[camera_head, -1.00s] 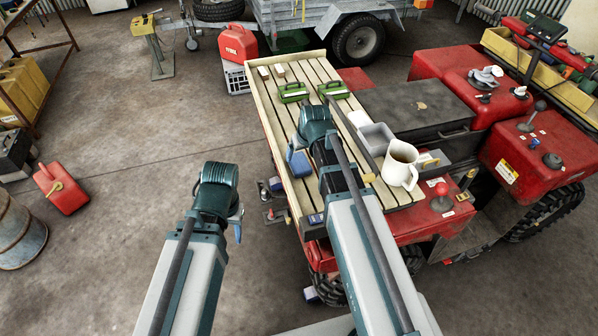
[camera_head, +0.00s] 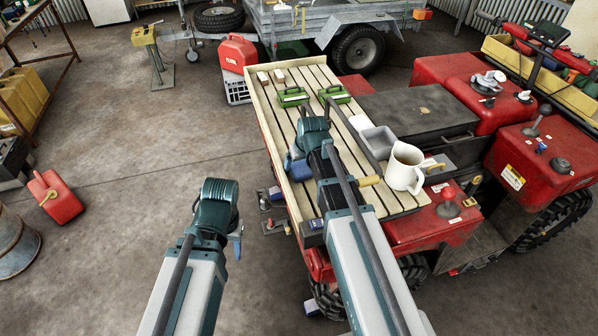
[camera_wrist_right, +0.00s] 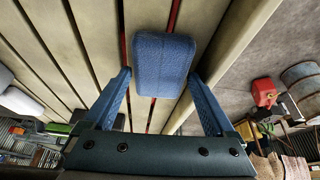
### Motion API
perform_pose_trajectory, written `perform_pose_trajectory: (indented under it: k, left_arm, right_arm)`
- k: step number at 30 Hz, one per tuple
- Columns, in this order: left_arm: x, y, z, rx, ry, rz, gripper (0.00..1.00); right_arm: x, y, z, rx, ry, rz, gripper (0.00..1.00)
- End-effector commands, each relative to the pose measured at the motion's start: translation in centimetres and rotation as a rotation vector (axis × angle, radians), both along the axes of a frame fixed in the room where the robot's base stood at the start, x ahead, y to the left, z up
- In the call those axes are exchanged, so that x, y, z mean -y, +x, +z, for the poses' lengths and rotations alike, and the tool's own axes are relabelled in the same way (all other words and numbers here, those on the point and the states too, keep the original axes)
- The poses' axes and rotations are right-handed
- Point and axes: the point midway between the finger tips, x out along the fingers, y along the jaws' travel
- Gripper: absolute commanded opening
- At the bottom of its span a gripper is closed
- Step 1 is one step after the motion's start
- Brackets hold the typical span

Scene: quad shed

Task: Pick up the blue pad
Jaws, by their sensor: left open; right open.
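The blue pad (camera_wrist_right: 165,65) is a rounded block lying on the slatted wooden bed (camera_head: 275,113). In the head view the pad (camera_head: 298,171) shows near the bed's left edge, partly covered by my right gripper. My right gripper (camera_head: 292,158) is open above the pad. In the right wrist view its two blue fingers (camera_wrist_right: 160,78) stand on either side of the pad's near end, with the pad between and beyond the tips. I cannot tell whether they touch it. My left gripper (camera_head: 237,243) is open and empty over the floor, left of the bed.
A white mug (camera_head: 404,168) stands to the right. The bed has a raised wooden rim.

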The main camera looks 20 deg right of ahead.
Motion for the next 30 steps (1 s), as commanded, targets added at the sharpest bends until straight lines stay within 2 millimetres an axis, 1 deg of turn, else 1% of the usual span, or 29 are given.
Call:
perform_pose_trajectory:
  k: [26,30]
  left_arm:
    - [0.00,0.00,-0.43,0.000,0.000,0.000,0.46]
    - [0.00,0.00,-0.43,0.000,0.000,0.000,0.46]
  right_arm:
    - [0.01,-0.03,-0.43,0.000,0.000,0.000,0.90]
    - [0.01,-0.03,-0.43,0.000,0.000,0.000,0.65]
